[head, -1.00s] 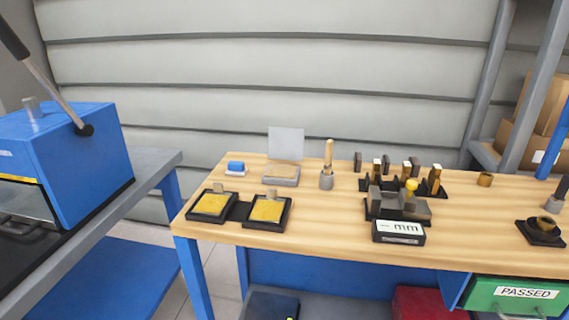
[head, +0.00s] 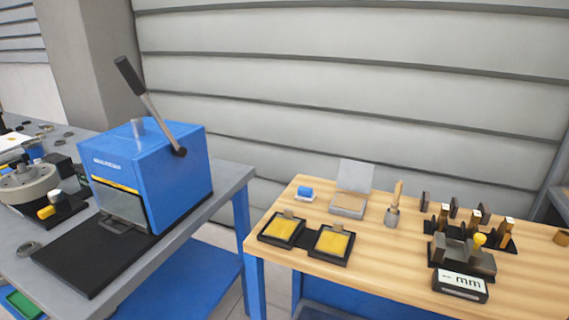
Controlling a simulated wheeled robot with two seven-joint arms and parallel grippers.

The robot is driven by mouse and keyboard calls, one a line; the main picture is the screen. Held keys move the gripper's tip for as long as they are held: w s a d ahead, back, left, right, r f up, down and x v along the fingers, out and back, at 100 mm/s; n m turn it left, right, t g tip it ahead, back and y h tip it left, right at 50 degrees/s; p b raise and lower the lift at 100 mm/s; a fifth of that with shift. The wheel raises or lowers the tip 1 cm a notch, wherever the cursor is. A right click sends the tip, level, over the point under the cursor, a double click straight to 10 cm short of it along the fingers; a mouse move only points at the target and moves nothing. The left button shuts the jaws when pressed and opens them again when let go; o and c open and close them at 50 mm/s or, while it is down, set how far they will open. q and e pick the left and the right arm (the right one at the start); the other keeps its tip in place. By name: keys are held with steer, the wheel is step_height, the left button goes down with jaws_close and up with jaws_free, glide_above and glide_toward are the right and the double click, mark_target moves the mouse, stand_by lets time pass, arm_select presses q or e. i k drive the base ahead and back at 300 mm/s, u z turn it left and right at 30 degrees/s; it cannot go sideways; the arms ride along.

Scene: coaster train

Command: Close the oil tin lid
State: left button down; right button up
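The oil tin (head: 347,205) is a small shallow box on the wooden bench, behind the two yellow pads. Its pale grey lid (head: 356,175) stands up, open, at the back edge of the tin. Inside the tin a tan surface shows. Neither of my grippers is in the head view, and nothing touches the tin or its lid.
Two black trays with yellow pads (head: 331,242) lie in front of the tin. A measuring fixture (head: 463,257) stands further right. A blue press (head: 150,170) with a lever stands on the grey table.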

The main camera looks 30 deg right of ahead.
mark_target(354, 176)
steer(key=u, duration=1.45)
steer(key=k, duration=1.3)
steer(key=z, duration=1.7)
steer(key=i, duration=0.5)
steer(key=u, duration=0.05)
